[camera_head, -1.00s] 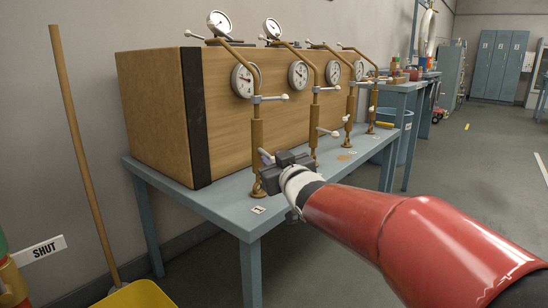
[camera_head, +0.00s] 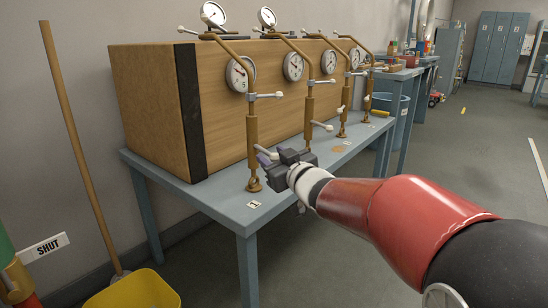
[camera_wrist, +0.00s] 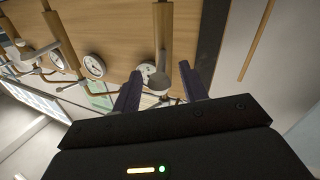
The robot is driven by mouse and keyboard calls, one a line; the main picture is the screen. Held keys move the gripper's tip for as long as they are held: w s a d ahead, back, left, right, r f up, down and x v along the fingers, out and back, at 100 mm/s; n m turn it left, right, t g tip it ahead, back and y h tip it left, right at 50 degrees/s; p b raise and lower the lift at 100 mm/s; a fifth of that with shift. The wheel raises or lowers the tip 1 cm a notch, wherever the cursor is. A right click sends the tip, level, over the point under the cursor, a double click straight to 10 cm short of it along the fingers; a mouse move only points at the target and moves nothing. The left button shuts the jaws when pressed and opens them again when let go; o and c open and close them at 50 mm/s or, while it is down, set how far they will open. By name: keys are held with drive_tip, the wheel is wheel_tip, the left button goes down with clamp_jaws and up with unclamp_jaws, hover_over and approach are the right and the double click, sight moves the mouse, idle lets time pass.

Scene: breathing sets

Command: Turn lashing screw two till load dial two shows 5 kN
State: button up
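Lashing screw two (camera_head: 309,105) is the second brass upright from the front, with a white handle (camera_head: 322,126) low on it. Behind it, on the crate face, is a round white dial (camera_head: 293,66); its reading is too small to tell. The front upright, screw one (camera_head: 252,135), stands by a tag marked 1 (camera_head: 254,204). My gripper (camera_head: 276,154) is low, just right of screw one, in front of screw two's foot, which it hides.
The wooden crate (camera_head: 150,105) fills the back of the blue bench (camera_head: 215,202). Two more uprights stand farther along. Two gauges (camera_head: 213,14) sit above the crate. A broom (camera_head: 78,140) and yellow bucket (camera_head: 135,290) stand left. Floor at right is open.

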drive_tip(key=v, duration=0.7)
drive_tip(key=shift+s+d, duration=0.2)
drive_tip(key=shift+s, duration=0.15)
drive_tip(key=s+d+f+m+g+h+p, duration=0.1)
drive_tip(key=s+d+m+g+h+p, duration=0.15)
drive_tip(key=s+d+m+h, duration=0.6)
drive_tip(key=s+d+f+g+p, duration=0.1)
drive_tip(key=s+d+f+g, duration=0.1)
drive_tip(key=s, duration=0.7)
drive_tip(key=s+d+f+g+p, duration=0.2)
drive_tip(key=s+f+g, duration=0.3)
drive_tip(key=s, duration=0.5)
drive_tip(key=shift+d+f+h, duration=0.15)
drive_tip(key=shift+f+h, duration=0.2)
